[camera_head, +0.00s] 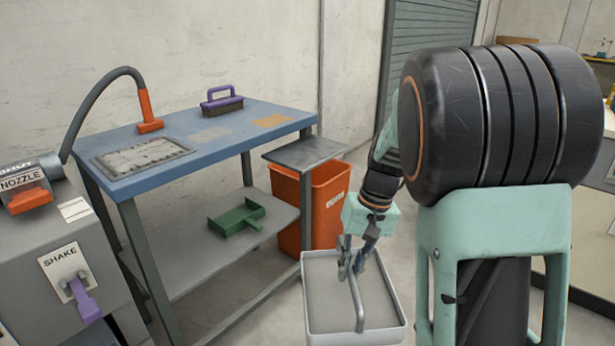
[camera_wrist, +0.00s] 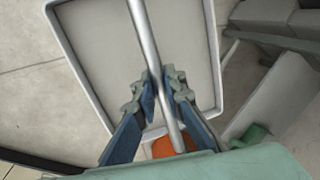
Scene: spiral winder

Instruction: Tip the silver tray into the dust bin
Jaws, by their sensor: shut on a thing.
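The silver tray (camera_head: 312,300) is a shallow grey tray with a pale rim and a bar handle across it. It hangs in front of the dust bin at the lower middle of the head view, looking roughly level. My gripper (camera_head: 357,262) is shut on the bar handle. The wrist view shows both fingers (camera_wrist: 165,98) on either side of the bar and the tray (camera_wrist: 98,60) beyond them. I cannot make out any contents in the tray. The dust bin (camera_head: 329,205) is orange with a pale label, standing behind the tray; a grey plate covers part of its top.
A blue-topped workbench (camera_head: 185,155) stands at left, with a purple-handled brush (camera_head: 221,103) on top and a green dustpan (camera_head: 237,217) on its lower shelf. The grey plate (camera_head: 305,152) juts from the bench's right end. A machine with a SHAKE lever (camera_head: 85,300) is at lower left.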

